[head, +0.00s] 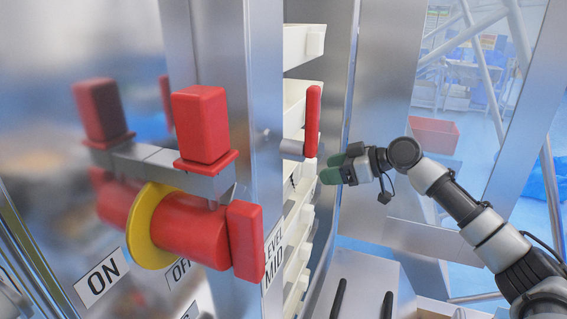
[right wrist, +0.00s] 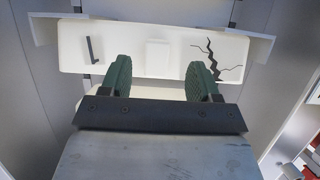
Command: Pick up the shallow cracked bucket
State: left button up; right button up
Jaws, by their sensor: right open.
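The cracked bucket (right wrist: 128,42) shows in the right wrist view as a wide, low white front with a black jagged crack on its right part. It has a small pale block at its middle and a black L-shaped mark on its left. My right gripper (right wrist: 159,68) is open and empty, its two green fingers spread in front of the bucket, one either side of the block. In the head view my right gripper (head: 332,169) is beside the column of white buckets. Which of those is the cracked one is hard to tell there. My left gripper is not in view.
White buckets (head: 304,42) are stacked in a tall steel frame (head: 392,88). A red and yellow valve (head: 165,225) fills the left front, and a red lever (head: 312,118) stands just left of my right gripper. A red crate (head: 433,134) is farther back.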

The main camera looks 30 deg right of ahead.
aim_at(315, 169)
jog(key=w, duration=0.1)
jog(key=w+a+p, duration=0.2)
jog(key=shift+f, duration=0.3)
jog(key=shift+w+a+f, duration=0.3)
jog(key=shift+w, duration=0.05)
jog(key=shift+s, duration=0.15)
jog(key=shift+c, duration=1.3)
jog(key=c, duration=0.7)
jog(key=shift+c, duration=0.8)
jog(key=shift+r, duration=0.1)
